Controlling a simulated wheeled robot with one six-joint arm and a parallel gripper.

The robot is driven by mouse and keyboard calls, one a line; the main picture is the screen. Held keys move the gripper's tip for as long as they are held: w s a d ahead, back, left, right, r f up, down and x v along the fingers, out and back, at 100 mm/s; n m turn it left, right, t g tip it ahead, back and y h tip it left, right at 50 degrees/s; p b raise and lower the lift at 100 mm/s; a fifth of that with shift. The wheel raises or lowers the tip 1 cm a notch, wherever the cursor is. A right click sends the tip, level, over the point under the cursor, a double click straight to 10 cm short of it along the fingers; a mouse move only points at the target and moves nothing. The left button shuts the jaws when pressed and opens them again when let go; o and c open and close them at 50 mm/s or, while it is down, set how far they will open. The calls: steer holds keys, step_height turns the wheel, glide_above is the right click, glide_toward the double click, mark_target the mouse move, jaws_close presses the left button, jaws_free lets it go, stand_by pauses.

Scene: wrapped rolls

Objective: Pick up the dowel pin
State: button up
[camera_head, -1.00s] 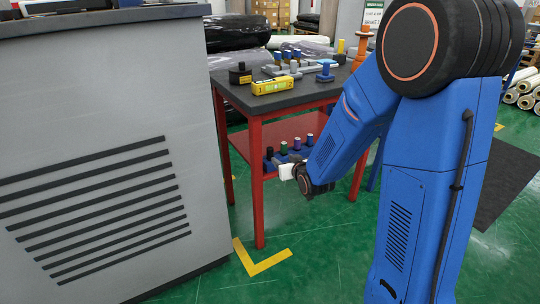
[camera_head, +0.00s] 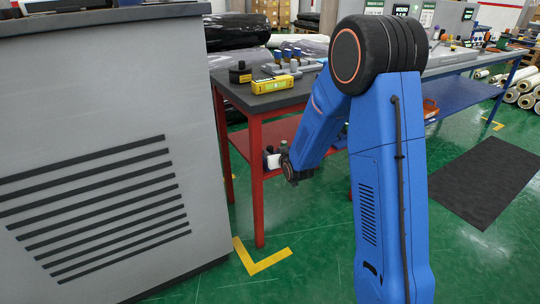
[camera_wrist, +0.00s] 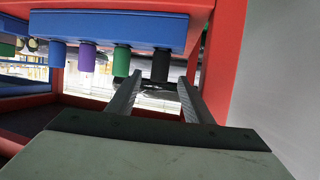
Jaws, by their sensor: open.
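In the wrist view a blue rack (camera_wrist: 110,30) holds a row of short cylinders: blue (camera_wrist: 57,54), purple (camera_wrist: 87,57), green (camera_wrist: 121,61) and black (camera_wrist: 160,66). They appear to hang downward in that picture. I cannot tell for sure which one is the dowel pin. My gripper (camera_wrist: 159,80) is open, its two fingers pointing at the black cylinder, which shows between the fingertips. I cannot tell whether the fingers reach around it. In the head view my forearm hides most of the rack and the gripper's fingers.
The red table (camera_head: 259,190) has a dark top with a yellow box (camera_head: 274,84) and several small parts. Its red legs and lower shelf frame the gripper closely. A grey cabinet (camera_head: 100,150) stands at left. Green floor is clear in front of the table.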

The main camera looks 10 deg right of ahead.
mark_target(271, 150)
steer(key=shift+x, duration=2.65)
steer(key=shift+r, duration=0.1)
steer(key=c, duration=1.1)
